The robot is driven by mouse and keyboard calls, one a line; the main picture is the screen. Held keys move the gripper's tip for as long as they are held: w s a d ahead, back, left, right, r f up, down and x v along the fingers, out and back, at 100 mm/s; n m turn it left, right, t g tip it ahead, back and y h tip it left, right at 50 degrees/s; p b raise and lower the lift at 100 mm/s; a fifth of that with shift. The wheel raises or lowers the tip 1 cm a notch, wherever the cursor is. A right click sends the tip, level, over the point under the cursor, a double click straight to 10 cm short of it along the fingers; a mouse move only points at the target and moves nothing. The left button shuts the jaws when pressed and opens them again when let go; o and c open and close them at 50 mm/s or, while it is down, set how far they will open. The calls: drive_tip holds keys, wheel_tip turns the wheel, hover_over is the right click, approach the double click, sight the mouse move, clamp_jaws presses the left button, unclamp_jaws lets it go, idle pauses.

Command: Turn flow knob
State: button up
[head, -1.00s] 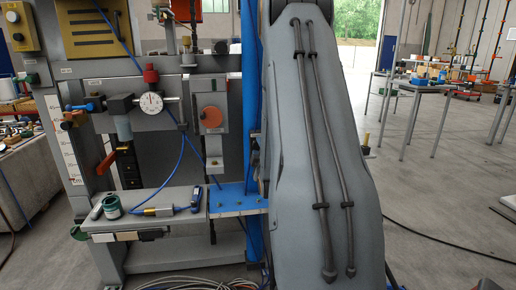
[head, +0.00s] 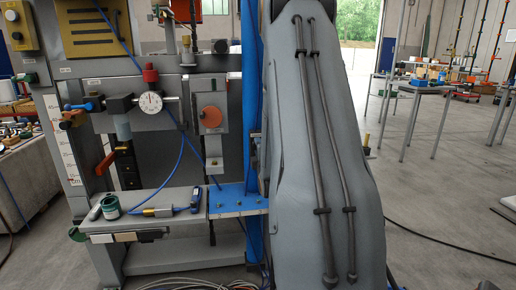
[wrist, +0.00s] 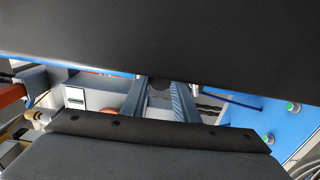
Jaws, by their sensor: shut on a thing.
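In the wrist view my gripper (wrist: 162,101) shows as two blue-grey fingers that reach away from the camera and close in on a small dark round knob (wrist: 160,86). The fingers are shut on this knob. A dark part of my arm covers the top of the wrist view and hides what lies beyond the knob. In the head view my grey arm link blocks the gripper and the knob it holds. The grey rig (head: 88,98) stands left of the arm, with a dial gauge (head: 151,102), a red knob (head: 150,76) and an orange disc (head: 209,114).
A blue panel (wrist: 235,83) with green-rimmed fittings lies right of the fingers in the wrist view. The rig's shelf (head: 150,222) holds a small green-labelled tin (head: 111,207) and a brass fitting (head: 158,212). Tables (head: 440,90) stand far right, with open floor before them.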

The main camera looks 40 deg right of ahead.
drive_tip(key=n+b, duration=0.1)
drive_tip(key=n, duration=0.2)
drive_tip(key=o, duration=0.5)
drive_tip(key=shift+s, duration=0.1)
drive_tip(key=v, duration=0.5)
idle(0.4)
